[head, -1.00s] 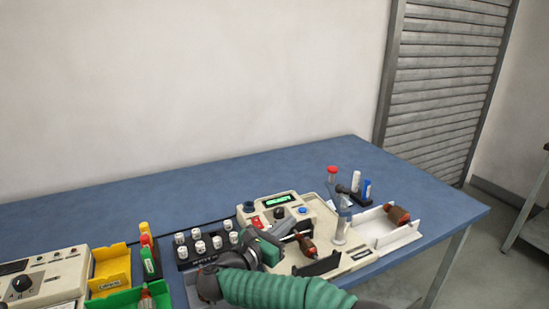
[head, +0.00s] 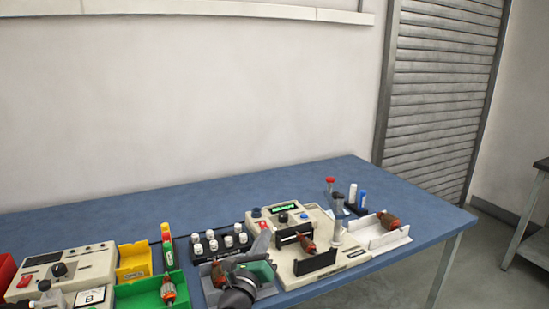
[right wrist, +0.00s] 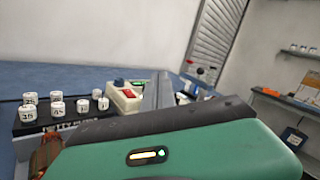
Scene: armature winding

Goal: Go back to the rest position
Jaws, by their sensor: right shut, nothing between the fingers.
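My right gripper (head: 263,240) is at the front of the blue table, left of the beige machine. Its grey fingers are shut and empty; they also show in the right wrist view (right wrist: 158,92). A red-brown armature (head: 307,245) sits between the dark plates of the beige machine (head: 355,253). Another armature (head: 388,219) lies in the white tray (head: 391,240) at the right. One more armature (head: 218,275) is beside my right wrist, partly hidden by it. My left gripper is not in view.
A rack of white numbered caps (head: 208,254) stands behind my right gripper. Green bin (head: 140,296) and yellow bin (head: 133,271) are at the left, next to a beige meter (head: 75,268). The back of the blue table (head: 110,222) is clear.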

